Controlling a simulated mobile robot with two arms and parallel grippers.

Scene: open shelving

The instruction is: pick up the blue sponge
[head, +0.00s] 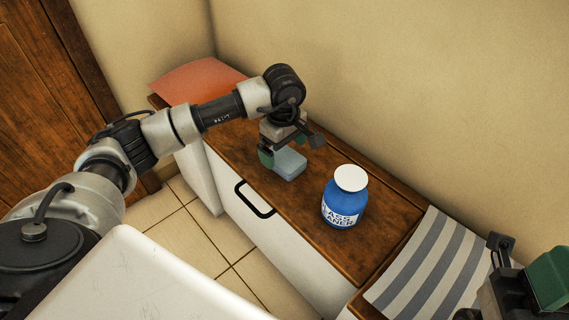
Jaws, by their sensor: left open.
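The light blue sponge (290,165) lies on the brown wooden top of a low cabinet. My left gripper (287,158) is open and points down over the sponge. One finger with a green pad shows at the sponge's left side, and the other finger is near its far right side. The gripper hides part of the sponge's top and back. I cannot tell whether the fingers touch it. My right gripper (525,285) shows only in part at the lower right corner, away from the sponge.
A blue jar with a white lid (345,197) stands on the cabinet top (388,215), just right of the sponge. A red-orange sheet (195,80) lies at the far left end. A grey-and-white striped cloth (430,268) lies at the right. A wall (400,80) rises behind the cabinet.

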